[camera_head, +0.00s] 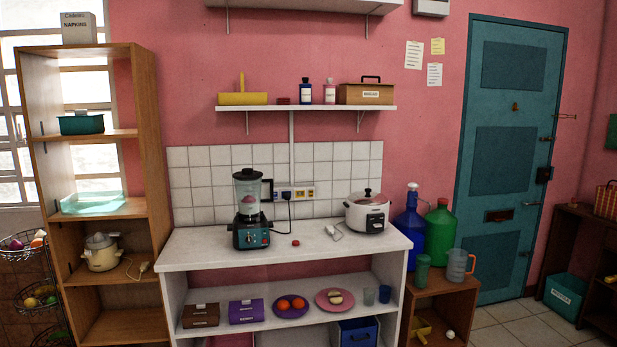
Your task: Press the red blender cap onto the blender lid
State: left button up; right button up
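The blender (250,209) stands upright on the white counter, left of its middle, with a dark base and a clear jar holding something pinkish. A dark lid (247,174) sits on top of the jar. A small red cap (295,243) lies on the counter to the right of the blender base, apart from it. Neither of my grippers shows in the head view.
The white counter (200,248) is clear at its left and front. A white rice cooker (367,212) stands at its right, with a white plug (333,232) beside it. A black cord runs from the blender to the wall sockets (297,193).

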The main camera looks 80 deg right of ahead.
aim_at(246, 174)
jog(key=z, duration=2.45)
